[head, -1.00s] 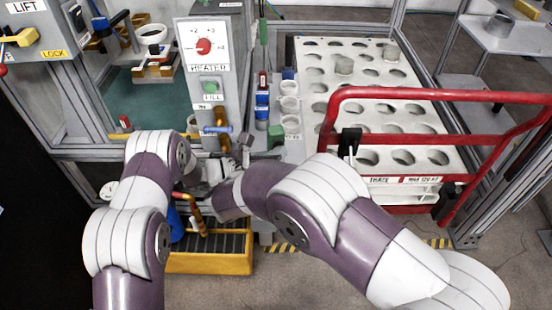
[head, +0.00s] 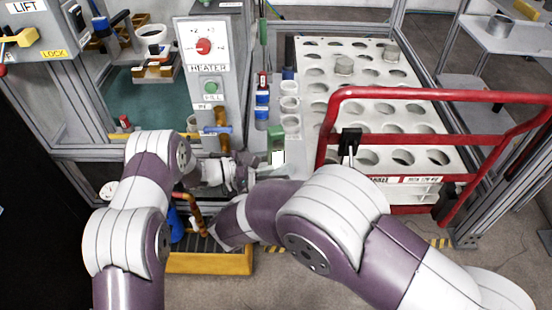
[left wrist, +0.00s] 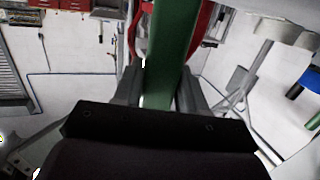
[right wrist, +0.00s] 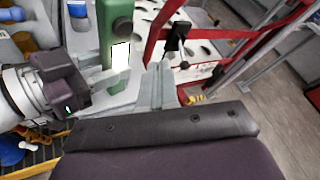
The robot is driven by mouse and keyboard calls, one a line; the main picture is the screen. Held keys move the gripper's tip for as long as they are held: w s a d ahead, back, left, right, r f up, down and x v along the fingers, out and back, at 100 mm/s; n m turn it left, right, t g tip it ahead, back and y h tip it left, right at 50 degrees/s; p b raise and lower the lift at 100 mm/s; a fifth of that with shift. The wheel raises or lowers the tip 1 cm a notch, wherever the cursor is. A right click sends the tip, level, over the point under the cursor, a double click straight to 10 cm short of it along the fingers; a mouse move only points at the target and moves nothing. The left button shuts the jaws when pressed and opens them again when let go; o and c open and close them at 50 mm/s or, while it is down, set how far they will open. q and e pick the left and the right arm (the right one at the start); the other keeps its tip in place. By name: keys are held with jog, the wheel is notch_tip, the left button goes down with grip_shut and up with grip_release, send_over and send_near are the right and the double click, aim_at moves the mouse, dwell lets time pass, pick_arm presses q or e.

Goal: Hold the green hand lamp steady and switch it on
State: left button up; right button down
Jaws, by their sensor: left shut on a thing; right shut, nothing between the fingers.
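The green hand lamp (head: 277,134) is upright, with a bright white panel on its lower front that looks lit. In the head view, my right forearm hides much of the right gripper. I cannot make out the lamp's switch.
A grey heater panel (head: 203,50) with a red knob stands left of the lamp. A white rack with round holes (head: 385,108) and a red tubular rail (head: 440,95) are to the right. A yellow-edged tray (head: 210,264) is below my arms.

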dwell(0.3)
pick_arm(q)
jog(key=o, duration=1)
jog(key=v, duration=1.2)
